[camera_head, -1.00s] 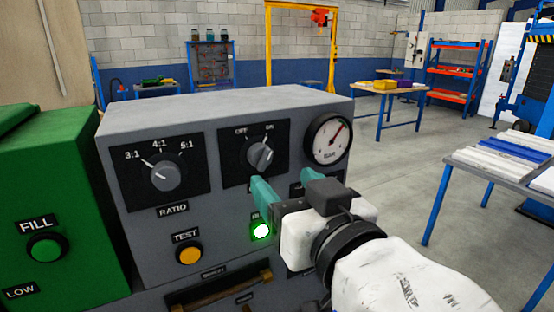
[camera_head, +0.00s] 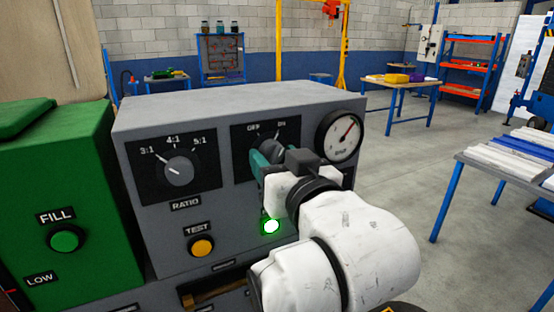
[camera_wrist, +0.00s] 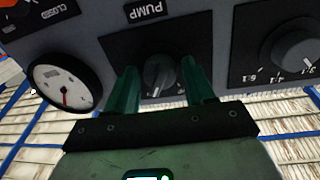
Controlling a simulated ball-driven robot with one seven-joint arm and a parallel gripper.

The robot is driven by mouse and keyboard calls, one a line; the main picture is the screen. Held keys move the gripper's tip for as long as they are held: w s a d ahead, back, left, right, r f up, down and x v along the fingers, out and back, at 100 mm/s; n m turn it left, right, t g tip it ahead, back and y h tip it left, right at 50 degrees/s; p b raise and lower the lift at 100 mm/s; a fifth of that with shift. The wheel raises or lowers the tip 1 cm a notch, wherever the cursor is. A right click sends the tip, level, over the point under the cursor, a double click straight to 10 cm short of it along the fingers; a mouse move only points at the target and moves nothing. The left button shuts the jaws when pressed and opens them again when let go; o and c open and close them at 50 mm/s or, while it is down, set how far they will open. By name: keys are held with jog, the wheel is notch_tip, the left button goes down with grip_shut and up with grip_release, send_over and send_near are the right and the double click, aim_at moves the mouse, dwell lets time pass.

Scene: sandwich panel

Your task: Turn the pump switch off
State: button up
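The pump switch is a grey rotary knob (camera_head: 275,147) on a black plate with OFF and ON marks, on the grey panel's front. In the head view my gripper partly covers it. It also shows in the wrist view (camera_wrist: 160,75), beside the PUMP label (camera_wrist: 148,11), with the picture roughly upside down. My gripper (camera_wrist: 163,78) is open, its two teal fingers on either side of the knob with gaps visible. Whether the fingertips reach around the knob or stop just in front is unclear. In the head view the gripper (camera_head: 266,160) is close against the plate.
The ratio knob (camera_head: 179,169) is left of the switch, and a gauge (camera_head: 340,137) is right. Below are a lit green light (camera_head: 271,227) and yellow TEST button (camera_head: 202,247). A green box (camera_head: 62,185) adjoins the panel at left. Open floor lies to the right.

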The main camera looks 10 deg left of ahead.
jog(key=c, duration=0.8)
jog(key=shift+o, duration=0.2)
jog(key=shift+n, duration=0.3)
jog(key=n+p, duration=0.1)
jog(key=n, duration=0.4)
jog(key=shift+w+d, duration=0.1)
jog(key=n+y, duration=0.1)
jog(key=n, duration=0.5)
jog(key=shift+n, duration=0.4)
jog(key=o, duration=1)
jog(key=shift+o, duration=0.2)
